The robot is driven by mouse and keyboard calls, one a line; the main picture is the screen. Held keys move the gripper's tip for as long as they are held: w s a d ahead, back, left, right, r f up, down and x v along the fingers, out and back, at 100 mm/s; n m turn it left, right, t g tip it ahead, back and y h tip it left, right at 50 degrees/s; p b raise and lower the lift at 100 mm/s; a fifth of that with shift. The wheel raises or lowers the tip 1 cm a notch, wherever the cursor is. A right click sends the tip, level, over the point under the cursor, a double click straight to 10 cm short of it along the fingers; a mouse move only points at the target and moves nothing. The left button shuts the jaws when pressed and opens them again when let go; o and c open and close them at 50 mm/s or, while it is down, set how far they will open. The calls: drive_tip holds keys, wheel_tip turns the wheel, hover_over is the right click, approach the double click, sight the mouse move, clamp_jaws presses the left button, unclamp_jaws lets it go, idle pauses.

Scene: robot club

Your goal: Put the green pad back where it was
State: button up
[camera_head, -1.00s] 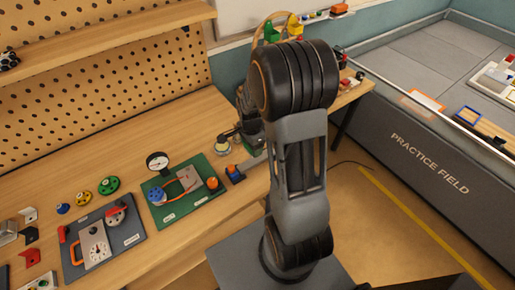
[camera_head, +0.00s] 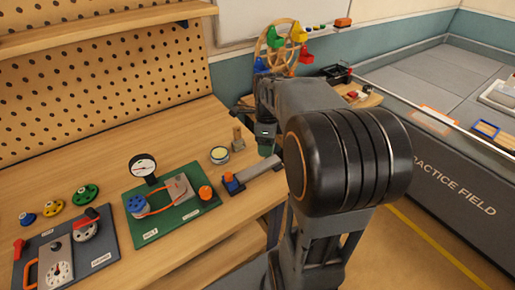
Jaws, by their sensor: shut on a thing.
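My gripper (camera_head: 265,133) points down over the far right part of the workbench, beyond a grey bar. A small dark green piece (camera_head: 266,148), which looks like the green pad, is between its fingers, and the gripper is shut on it. My arm hides part of the gripper and the bench behind it. I cannot tell whether the piece touches the bench top. A larger green board (camera_head: 152,232) with a gauge, a blue pulley and an orange belt lies to the left of the gripper.
A grey bar with blue and orange parts (camera_head: 233,185), a round tin (camera_head: 219,155) and a wooden block (camera_head: 238,138) stand near the gripper. A wooden wheel (camera_head: 262,50) with coloured cars stands behind. The bench (camera_head: 100,165) is clear behind the green board.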

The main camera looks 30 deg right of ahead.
drive_tip(key=w+d+f, duration=0.1)
drive_tip(key=w+f, duration=0.2)
drive_tip(key=w, duration=0.1)
drive_tip(key=w+d+f+p, duration=0.1)
drive_tip(key=w+f, duration=0.2)
drive_tip(key=w, duration=0.1)
drive_tip(key=w+d+f, duration=0.1)
drive_tip(key=w+f, duration=0.2)
drive_tip(key=w, duration=0.1)
drive_tip(key=shift+d+p, duration=0.35)
drive_tip(key=shift+d, duration=0.05)
drive_tip(key=shift+w+d+f, duration=0.1)
drive_tip(key=shift+w+f, duration=0.2)
drive_tip(key=shift+f, duration=1.55)
drive_tip(key=shift+f, duration=0.1)
drive_tip(key=o, duration=0.9)
